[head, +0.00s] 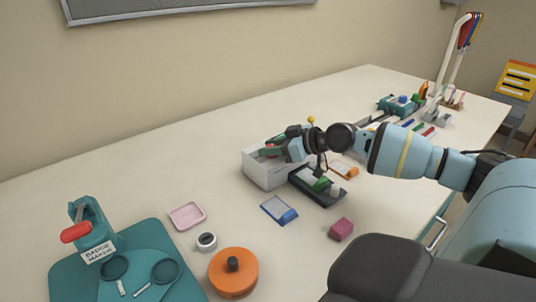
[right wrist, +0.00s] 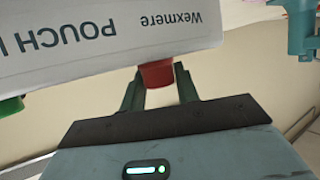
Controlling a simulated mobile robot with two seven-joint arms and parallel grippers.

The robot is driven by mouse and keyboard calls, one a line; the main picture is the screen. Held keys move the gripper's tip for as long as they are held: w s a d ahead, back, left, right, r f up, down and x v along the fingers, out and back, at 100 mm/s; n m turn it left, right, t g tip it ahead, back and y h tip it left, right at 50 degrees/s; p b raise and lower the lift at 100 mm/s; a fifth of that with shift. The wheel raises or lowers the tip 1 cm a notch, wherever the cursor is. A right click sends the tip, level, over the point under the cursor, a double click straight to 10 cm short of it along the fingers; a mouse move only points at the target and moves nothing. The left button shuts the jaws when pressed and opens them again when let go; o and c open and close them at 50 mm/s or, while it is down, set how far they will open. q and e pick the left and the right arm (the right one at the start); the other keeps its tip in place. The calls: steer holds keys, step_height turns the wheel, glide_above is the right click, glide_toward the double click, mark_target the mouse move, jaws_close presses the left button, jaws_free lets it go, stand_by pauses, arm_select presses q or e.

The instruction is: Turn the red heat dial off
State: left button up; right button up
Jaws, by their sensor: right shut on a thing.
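The white laminator (head: 262,176) stands on the table, under my right gripper (head: 274,148) in the head view. In the right wrist view its printed side (right wrist: 90,45) reads upside down, with "POUCH" and "Wexmere". The dial's mark and setting do not show. In the head view the gripper mostly hides the dial. My left gripper is in neither view.
A green part (right wrist: 10,106) shows on the laminator beside the dial. Near it lie a black tray (head: 316,190), a blue-and-white pouch (head: 279,209) and a magenta block (head: 341,229). A teal badge maker (head: 92,232) and orange disc (head: 233,273) stand front left. The back left table is clear.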

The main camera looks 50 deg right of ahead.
steer(key=shift+f+n+g+y+b, duration=0.15)
steer(key=shift+n+g+y+b, duration=0.35)
steer(key=shift+n+y+b, duration=0.85)
steer(key=shift+n+g+y+b, duration=0.55)
steer(key=shift+g+y+b, duration=0.1)
steer(key=shift+b, duration=0.35)
steer(key=shift+n+g+y, duration=0.3)
steer(key=shift+n+g, duration=0.05)
steer(key=shift+n, duration=0.05)
steer(key=o, duration=1)
steer(key=shift+s, duration=0.1)
steer(key=b+v, duration=0.1)
steer(key=v, duration=0.4)
steer(key=shift+s+d, duration=0.25)
steer(key=shift+d, duration=0.05)
steer(key=shift+r+v, duration=0.2)
steer(key=shift+v, duration=0.85)
